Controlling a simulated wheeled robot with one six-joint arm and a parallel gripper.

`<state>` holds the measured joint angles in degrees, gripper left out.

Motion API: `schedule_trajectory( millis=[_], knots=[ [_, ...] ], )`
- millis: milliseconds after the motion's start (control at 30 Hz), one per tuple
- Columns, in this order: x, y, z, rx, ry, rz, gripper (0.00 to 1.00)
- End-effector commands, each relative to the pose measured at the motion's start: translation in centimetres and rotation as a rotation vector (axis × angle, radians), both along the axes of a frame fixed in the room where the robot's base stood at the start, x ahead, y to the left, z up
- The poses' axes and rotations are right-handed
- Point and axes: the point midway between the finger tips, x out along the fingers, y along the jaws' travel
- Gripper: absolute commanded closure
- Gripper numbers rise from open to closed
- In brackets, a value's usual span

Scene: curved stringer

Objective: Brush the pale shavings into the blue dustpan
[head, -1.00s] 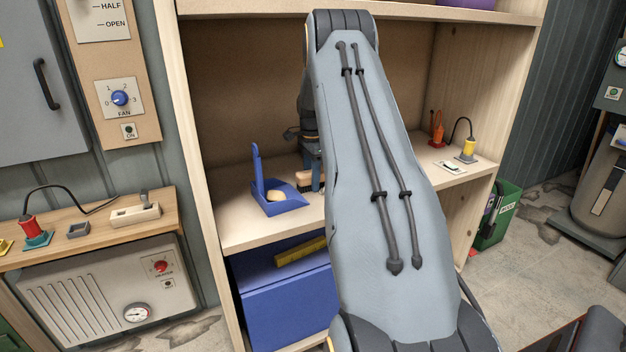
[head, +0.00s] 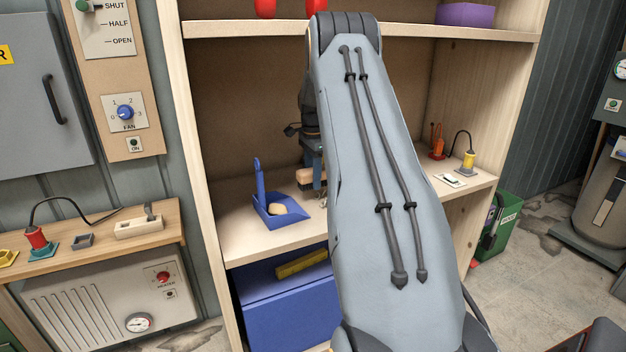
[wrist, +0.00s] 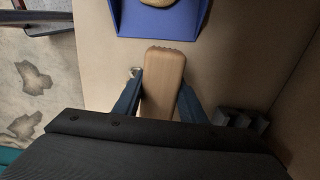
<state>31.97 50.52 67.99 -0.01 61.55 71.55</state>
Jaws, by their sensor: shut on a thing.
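The blue dustpan (head: 268,219) stands on the shelf board, its handle upright at the back left. A pale yellowish lump of shavings (head: 278,209) lies inside it. Both show at the top edge of the wrist view, the dustpan (wrist: 154,27) and the shavings (wrist: 165,14), partly cut off. My gripper (wrist: 163,85) is shut on the wooden brush (wrist: 163,66), one blue finger on each side. The brush head points toward the dustpan's open front, with a small gap. In the head view the brush (head: 304,175) is just right of the dustpan; my arm hides part of it.
The shelf board (head: 250,240) is clear in front of the dustpan. A side wall and an upper shelf (head: 420,30) enclose the bay. A red-and-yellow plug set (head: 468,160) and white switch plate (head: 450,180) sit at the right. A blue box (head: 285,310) is below.

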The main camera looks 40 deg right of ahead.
Motion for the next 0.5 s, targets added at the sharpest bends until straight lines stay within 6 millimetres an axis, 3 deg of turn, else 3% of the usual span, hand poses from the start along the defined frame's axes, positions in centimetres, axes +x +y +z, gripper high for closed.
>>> schedule_trajectory(
  millis=[167, 500],
  knots=[
    [0.0, 0.0, 0.4, 0.0, -0.001, 0.0, 0.84],
    [0.0, 0.0, 3.0, -0.001, -0.002, 0.0, 0.84]
  ],
)
